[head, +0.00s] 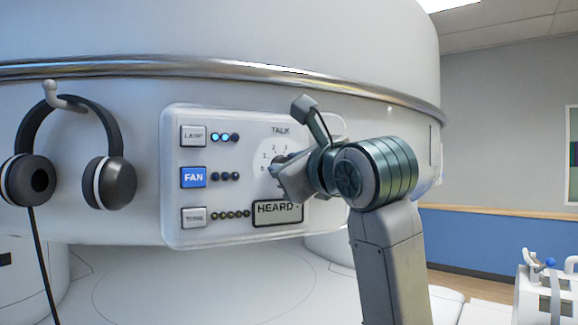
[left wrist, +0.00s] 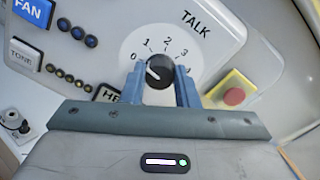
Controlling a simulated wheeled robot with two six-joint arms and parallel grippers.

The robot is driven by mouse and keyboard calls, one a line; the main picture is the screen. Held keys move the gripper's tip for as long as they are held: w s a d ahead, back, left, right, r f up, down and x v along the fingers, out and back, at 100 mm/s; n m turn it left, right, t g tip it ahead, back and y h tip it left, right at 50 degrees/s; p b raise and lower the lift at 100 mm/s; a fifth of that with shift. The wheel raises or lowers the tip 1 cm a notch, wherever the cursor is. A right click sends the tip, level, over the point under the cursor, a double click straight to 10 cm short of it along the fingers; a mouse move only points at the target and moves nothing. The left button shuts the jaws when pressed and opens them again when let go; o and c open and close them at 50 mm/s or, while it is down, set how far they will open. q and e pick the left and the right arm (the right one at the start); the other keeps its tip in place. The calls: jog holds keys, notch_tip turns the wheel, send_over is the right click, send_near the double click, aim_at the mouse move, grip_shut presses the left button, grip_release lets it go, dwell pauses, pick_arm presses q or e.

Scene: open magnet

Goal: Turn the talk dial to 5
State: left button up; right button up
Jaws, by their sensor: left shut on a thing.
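The talk dial is a black knob (left wrist: 160,70) on a round white scale under the word TALK. Its white mark points left, close to 0. In the head view my left gripper (head: 280,174) reaches the dial face (head: 264,150) from the right and covers most of the knob. My right gripper is in neither view.
The white panel (head: 172,140) carries LAMP (head: 193,135), FAN (head: 193,177) and TONE (head: 193,216) buttons with small lights; FAN is blue. A HEARD sign (head: 277,213) sits below the dial. A red button (left wrist: 233,96) on yellow is right of it. Headphones (head: 109,183) hang at left.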

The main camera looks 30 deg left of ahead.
pick_arm(q)
jog(key=shift+f+n+t+h+p, duration=0.2)
jog(key=shift+n+p, duration=2.05)
jog(key=shift+n, duration=6.35)
jog(key=shift+n+t+h+p, duration=0.3)
jog(key=shift+n+p, duration=1.9)
jog(key=shift+n, duration=6.4)
jog(key=shift+o, duration=0.2)
jog(key=o, duration=1)
jog(key=shift+c, duration=0.2)
